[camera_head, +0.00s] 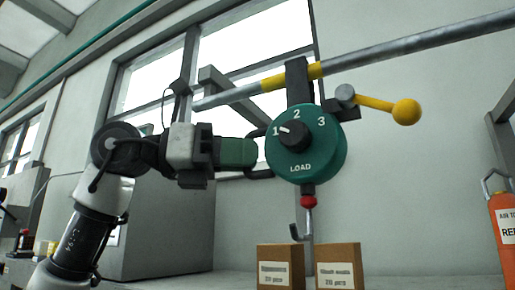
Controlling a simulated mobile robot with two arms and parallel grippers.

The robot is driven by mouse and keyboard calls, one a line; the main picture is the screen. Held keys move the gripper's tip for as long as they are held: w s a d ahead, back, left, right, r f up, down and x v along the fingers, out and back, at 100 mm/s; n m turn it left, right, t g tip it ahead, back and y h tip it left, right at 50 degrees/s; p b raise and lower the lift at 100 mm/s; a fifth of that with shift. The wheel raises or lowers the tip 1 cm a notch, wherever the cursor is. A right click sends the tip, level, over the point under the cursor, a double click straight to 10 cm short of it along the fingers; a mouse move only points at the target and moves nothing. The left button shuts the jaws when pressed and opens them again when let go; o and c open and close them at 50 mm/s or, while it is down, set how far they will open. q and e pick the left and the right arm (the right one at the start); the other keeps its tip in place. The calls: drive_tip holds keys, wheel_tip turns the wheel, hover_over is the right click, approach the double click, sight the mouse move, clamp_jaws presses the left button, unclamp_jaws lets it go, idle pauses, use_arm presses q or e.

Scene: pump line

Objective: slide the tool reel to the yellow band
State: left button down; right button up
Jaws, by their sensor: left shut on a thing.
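The tool reel (325,150) is a round green drum with a black dial, the numbers 1, 2, 3 and the word LOAD. Its dark hanger (297,82) sits on the sloping grey rail (420,42). The yellow band (315,71) on the rail shows on both sides of the hanger, so the hanger overlaps it. My left gripper (250,153) is at the reel's left side, shut on its dark side handle (262,174). The gripper hides most of the handle. My right gripper is not in view.
A lever with a yellow knob (405,111) sticks out right of the reel. A hook (299,233) hangs below it, above two brown boxes (281,255) (338,256). A red-orange cylinder (503,225) stands at the right edge. The rail is clear to the right.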

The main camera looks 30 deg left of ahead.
use_arm(q)
drive_tip(key=shift+a+r, duration=0.1)
drive_tip(key=shift+a, duration=0.5)
drive_tip(key=c, duration=1.2)
unclamp_jaws()
drive_tip(key=shift+o, duration=0.2)
drive_tip(key=shift+a, duration=0.1)
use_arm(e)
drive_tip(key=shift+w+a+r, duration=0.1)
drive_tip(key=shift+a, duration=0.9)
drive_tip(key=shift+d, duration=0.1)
use_arm(q)
drive_tip(key=b+v, duration=0.2)
drive_tip(key=v, duration=0.9)
drive_tip(key=shift+b, duration=0.3)
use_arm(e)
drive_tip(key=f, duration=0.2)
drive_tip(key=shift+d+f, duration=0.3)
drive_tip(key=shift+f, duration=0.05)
